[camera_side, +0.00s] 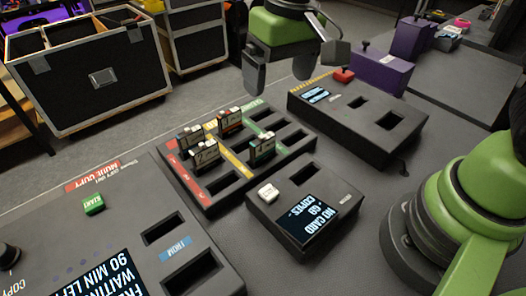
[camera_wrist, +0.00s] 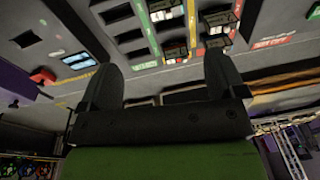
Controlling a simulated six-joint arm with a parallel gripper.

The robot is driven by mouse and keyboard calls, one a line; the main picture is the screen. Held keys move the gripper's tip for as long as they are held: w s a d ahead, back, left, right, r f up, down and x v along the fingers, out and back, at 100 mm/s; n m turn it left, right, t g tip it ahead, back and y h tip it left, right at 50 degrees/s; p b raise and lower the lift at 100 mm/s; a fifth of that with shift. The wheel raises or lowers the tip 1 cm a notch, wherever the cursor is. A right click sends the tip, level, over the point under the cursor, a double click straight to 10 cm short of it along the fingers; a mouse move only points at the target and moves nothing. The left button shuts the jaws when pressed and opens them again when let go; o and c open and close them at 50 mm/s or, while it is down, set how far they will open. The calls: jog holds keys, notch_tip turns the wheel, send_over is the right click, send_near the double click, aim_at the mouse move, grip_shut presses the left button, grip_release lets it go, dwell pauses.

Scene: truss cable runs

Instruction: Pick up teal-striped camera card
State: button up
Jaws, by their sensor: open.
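A dark camera card with a teal stripe (camera_side: 262,148) stands upright in a slot on the right part of the card rack (camera_side: 215,185) in the side view. Other dark cards stand in the rack: one with an orange-red stripe (camera_side: 229,121) and two with pale labels (camera_side: 204,154) nearer the red strip. My gripper (camera_side: 278,72) is open and empty, above and behind the rack, apart from every card. In the wrist view, my gripper's fingers (camera_wrist: 162,78) are spread wide. Cards (camera_wrist: 175,51) show beyond them, but I cannot tell there which has the teal stripe.
A reader box with a "NO CARD" screen (camera_side: 308,215) sits right of the rack. A two-slot box with a red button (camera_side: 358,112) stands behind. A large copy console (camera_side: 130,230) is at front left. Purple boxes (camera_side: 384,75) are at the back right. Several rack slots are empty.

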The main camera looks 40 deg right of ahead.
aim_at(263, 136)
jog(key=shift+n+g+h, duration=0.3)
jog(key=shift+n+g, duration=0.1)
jog(key=shift+g, duration=0.2)
jog(key=f, duration=0.3)
jog(key=w+a+f, duration=0.1)
jog(key=f, duration=0.3)
jog(key=a+f, duration=0.1)
jog(key=f, duration=0.2)
jog(key=shift+w+f, duration=0.2)
jog(key=shift+w, duration=0.05)
notch_tip(263, 136, down, 6)
jog(key=shift+d+r, duration=0.1)
jog(key=shift+d, duration=0.05)
jog(key=c, duration=1)
